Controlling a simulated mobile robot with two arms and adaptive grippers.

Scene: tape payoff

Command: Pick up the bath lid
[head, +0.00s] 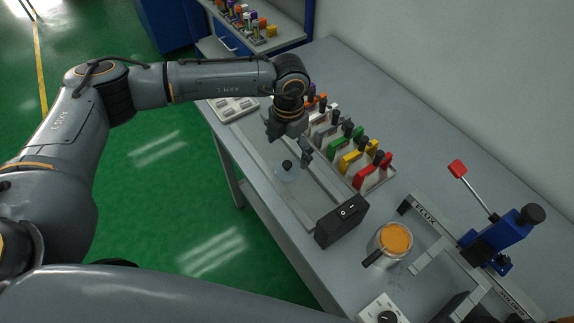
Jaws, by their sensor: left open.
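I cannot tell whether a finger touches the knob. A round metal pot with orange contents (395,239), which looks like the bath, stands uncovered to the lower right, with a black handle. My right gripper is not in view.
A row of coloured blocks in holders (356,160) stands close to the right of my left gripper. A black switch box (341,220) stands between lid and pot. A blue clamp with a red-tipped lever (497,238) is at the right. The bench's back right is clear.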

